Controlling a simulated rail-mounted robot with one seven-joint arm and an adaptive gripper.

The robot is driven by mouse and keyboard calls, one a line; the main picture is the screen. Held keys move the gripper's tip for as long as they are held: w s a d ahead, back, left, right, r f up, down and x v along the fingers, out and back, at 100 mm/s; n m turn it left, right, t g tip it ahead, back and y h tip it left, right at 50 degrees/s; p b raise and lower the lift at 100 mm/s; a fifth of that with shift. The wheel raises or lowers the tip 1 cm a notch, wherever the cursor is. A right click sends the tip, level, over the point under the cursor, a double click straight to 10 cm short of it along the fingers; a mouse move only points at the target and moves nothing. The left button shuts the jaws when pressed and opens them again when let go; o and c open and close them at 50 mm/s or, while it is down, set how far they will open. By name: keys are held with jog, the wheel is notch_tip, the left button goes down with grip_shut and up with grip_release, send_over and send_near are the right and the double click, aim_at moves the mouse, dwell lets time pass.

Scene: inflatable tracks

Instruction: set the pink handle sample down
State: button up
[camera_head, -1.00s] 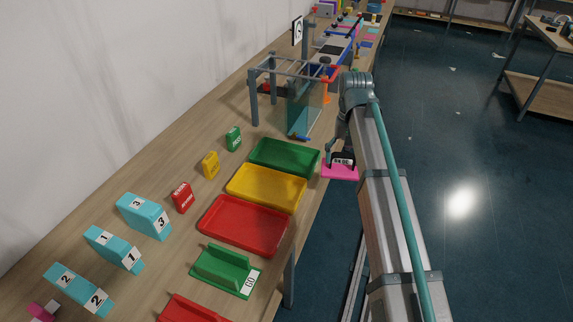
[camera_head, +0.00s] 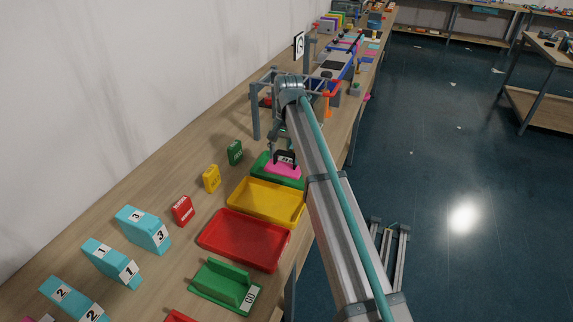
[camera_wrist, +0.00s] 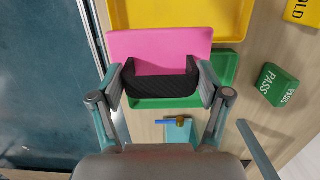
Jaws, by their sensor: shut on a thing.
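The pink handle sample (camera_head: 284,171) is a flat pink plate with a black handle and a white label. My gripper (camera_head: 281,148) is shut on its black handle. In the wrist view the pink plate (camera_wrist: 150,47) lies beyond the ribbed black handle, which is between the two fingers (camera_wrist: 160,85). The sample is over the green tray (camera_head: 263,160) and hides much of it. Part of the green tray (camera_wrist: 224,68) shows beside and below the sample. I cannot tell whether the plate touches the tray.
The yellow tray (camera_head: 245,201) and red tray (camera_head: 225,250) lie nearer along the bench. Green (camera_head: 235,153), yellow (camera_head: 211,179) and red (camera_head: 182,211) blocks stand left of the trays. A grey frame (camera_head: 256,118) stands behind. Open floor lies to the right.

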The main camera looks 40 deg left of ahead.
jog(key=w+a+f+p, duration=0.1)
jog(key=w+a+f, duration=0.1)
jog(key=w, duration=0.1)
jog(key=w+a+f+p, duration=0.1)
jog(key=w+a+f, duration=0.1)
jog(key=f, duration=0.1)
jog(key=w+a+f+p, duration=0.2)
jog(key=w+f, duration=0.1)
jog(key=shift+w+a+f, duration=0.1)
jog(key=shift+w+a, duration=0.1)
jog(key=shift+w, duration=0.1)
notch_tip(320, 180, down, 3)
jog(key=shift+p, duration=0.95)
jog(key=shift+f, duration=0.2)
jog(key=shift+f, duration=0.2)
jog(key=o, duration=1.3)
jog(key=shift+r, duration=0.1)
